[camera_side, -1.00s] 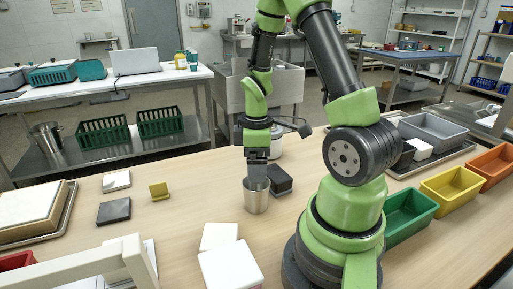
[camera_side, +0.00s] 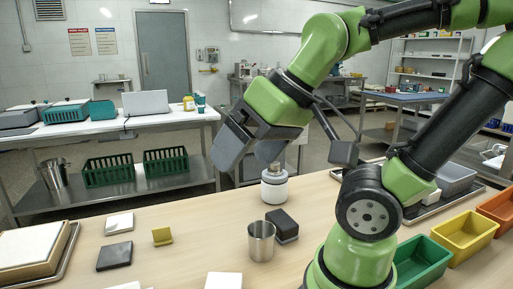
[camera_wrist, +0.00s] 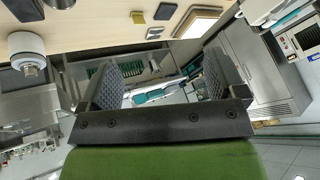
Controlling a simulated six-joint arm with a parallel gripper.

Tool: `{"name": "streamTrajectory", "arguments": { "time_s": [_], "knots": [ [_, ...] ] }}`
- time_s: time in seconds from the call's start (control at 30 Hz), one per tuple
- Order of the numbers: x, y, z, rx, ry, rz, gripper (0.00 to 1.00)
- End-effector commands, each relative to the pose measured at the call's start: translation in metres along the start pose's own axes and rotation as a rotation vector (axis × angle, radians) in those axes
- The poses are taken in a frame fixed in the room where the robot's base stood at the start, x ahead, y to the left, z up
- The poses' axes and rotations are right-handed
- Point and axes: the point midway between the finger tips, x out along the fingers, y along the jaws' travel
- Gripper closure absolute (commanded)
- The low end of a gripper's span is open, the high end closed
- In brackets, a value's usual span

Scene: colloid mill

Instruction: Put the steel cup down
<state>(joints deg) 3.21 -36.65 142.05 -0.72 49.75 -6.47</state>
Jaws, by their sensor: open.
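The steel cup (camera_side: 261,241) stands upright on the wooden table in the side view, with nothing holding it. In the wrist view, a metal piece that may be the cup (camera_wrist: 60,3) is cut off at the top edge. My gripper (camera_side: 240,160) is raised above and behind the cup, tilted, and clear of it. In the wrist view its two padded fingers (camera_wrist: 160,88) are spread wide with nothing between them.
A dark block (camera_side: 283,224) stands close behind the cup. A white round mill part (camera_side: 274,186) stands farther back. A yellow piece (camera_side: 162,236), a dark slab (camera_side: 114,256) and a white tile (camera_side: 119,223) lie left. Green (camera_side: 424,262) and yellow (camera_side: 466,240) bins stand right.

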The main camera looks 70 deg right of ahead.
Motion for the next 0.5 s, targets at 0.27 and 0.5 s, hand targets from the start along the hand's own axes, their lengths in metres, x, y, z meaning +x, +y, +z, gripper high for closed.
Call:
{"name": "streamTrajectory", "arguments": {
  "time_s": [0.27,0.5],
  "knots": [
    [-0.0136,-0.0109,0.0119,0.081,0.036,-0.07,0.06],
    [-0.0134,-0.0107,0.0115,0.08,0.036,-0.068,0.06]
  ]
}}
